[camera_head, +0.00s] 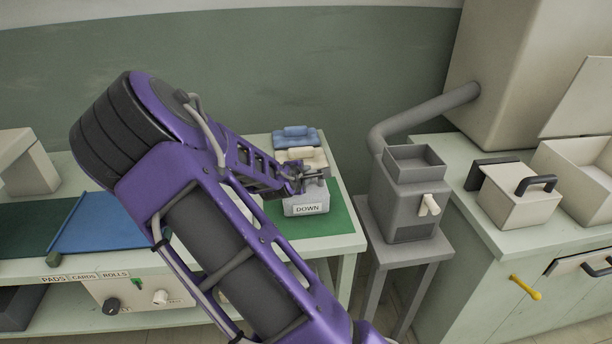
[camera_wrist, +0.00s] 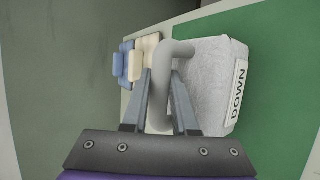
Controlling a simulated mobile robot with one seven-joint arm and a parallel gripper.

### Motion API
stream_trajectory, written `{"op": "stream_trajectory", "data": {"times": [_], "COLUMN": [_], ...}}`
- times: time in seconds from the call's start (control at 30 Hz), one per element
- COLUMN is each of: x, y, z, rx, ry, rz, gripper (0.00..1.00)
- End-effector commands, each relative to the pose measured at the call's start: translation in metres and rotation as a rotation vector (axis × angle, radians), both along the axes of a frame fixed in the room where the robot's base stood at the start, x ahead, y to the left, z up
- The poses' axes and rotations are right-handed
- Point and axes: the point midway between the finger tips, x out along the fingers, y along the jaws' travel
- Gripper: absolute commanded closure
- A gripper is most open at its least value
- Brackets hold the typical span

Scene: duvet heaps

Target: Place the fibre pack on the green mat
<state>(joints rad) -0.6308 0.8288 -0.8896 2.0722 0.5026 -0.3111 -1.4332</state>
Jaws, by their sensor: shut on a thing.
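A pale grey, fleecy pack (camera_head: 306,208) with a white label reading "DOWN" is over the green mat (camera_head: 340,222) at the right end of the table. In the wrist view the pack (camera_wrist: 212,75) has a thick grey loop handle (camera_wrist: 160,95), and the green mat (camera_wrist: 285,60) spreads around it. My gripper (camera_head: 305,180) is shut on the handle, with one finger on each side of it. The pack looks upright and on the mat or very close above it; its underside is hidden, so I cannot tell which. No label reading fibre shows.
A cream pack (camera_head: 302,157) and a blue pack (camera_head: 295,137) lie just behind the mat. A grey hopper machine (camera_head: 405,205) on a stand is to the right. A blue sheet (camera_head: 100,224) lies left on the table. A green wall rises behind.

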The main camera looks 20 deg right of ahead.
Motion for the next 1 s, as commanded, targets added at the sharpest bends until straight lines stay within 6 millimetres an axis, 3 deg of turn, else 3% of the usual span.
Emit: {"op": "stream_trajectory", "data": {"times": [0.2,0.23,0.4,0.77,1.0], "x": [0.0,0.0,0.0,-0.003,-0.026], "y": [0.0,0.0,0.0,0.004,0.027], "z": [-0.003,-0.002,-0.002,0.004,0.024], "rx": [-0.001,-0.001,-0.001,0.0,0.0], "ry": [0.001,0.001,0.001,0.002,0.001], "rz": [0.001,0.001,0.001,0.002,0.004], "gripper": [1.0,0.7,0.44,0.44,0.44]}}
